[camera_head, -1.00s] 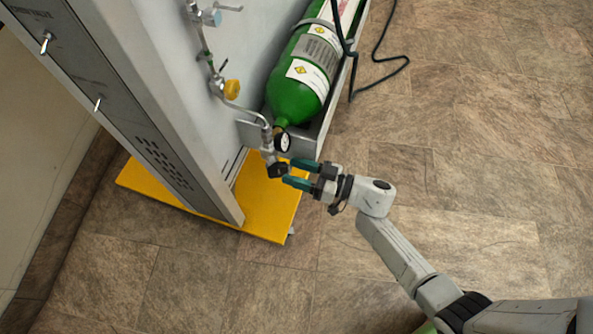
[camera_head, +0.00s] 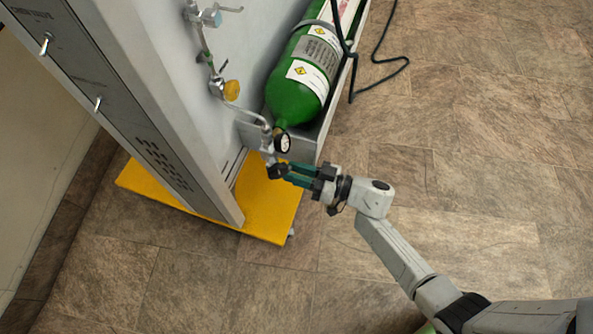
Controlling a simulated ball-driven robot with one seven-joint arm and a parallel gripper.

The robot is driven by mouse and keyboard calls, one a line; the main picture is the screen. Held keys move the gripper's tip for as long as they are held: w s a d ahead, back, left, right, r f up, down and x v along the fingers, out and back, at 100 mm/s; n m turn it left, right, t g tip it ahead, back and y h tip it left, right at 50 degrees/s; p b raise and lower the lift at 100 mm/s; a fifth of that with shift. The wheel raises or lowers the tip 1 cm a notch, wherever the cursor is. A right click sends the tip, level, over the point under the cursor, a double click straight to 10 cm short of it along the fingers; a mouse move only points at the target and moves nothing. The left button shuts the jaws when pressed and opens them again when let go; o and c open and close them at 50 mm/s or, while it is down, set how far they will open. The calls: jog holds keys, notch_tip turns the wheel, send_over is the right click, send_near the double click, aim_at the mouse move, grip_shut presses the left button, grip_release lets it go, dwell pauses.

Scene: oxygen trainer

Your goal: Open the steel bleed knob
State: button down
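The bleed knob (camera_head: 276,171) looks small and dark in the head view. It sits at the low end of the metal fitting, below the round white gauge (camera_head: 283,143). My gripper (camera_head: 285,172) comes in from the right with its green fingers drawn close together. The fingertips are at the knob's right side and appear closed on it, covering part of it. The exact contact and the knob's turn angle are too small to make out.
A green cylinder (camera_head: 294,92) lies in a grey tray (camera_head: 311,148) just above my gripper. A yellow knob (camera_head: 231,90) and a blue-grey valve (camera_head: 211,18) are higher on the panel. A yellow base plate (camera_head: 268,213) lies below.

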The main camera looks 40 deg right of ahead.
jog(key=shift+n, duration=0.3)
jog(key=shift+f+n+b, duration=0.2)
jog(key=shift+n+b, duration=7.5)
jog(key=shift+n, duration=10)
jog(key=c, duration=0.9)
grip_release()
jog(key=shift+r, duration=0.15)
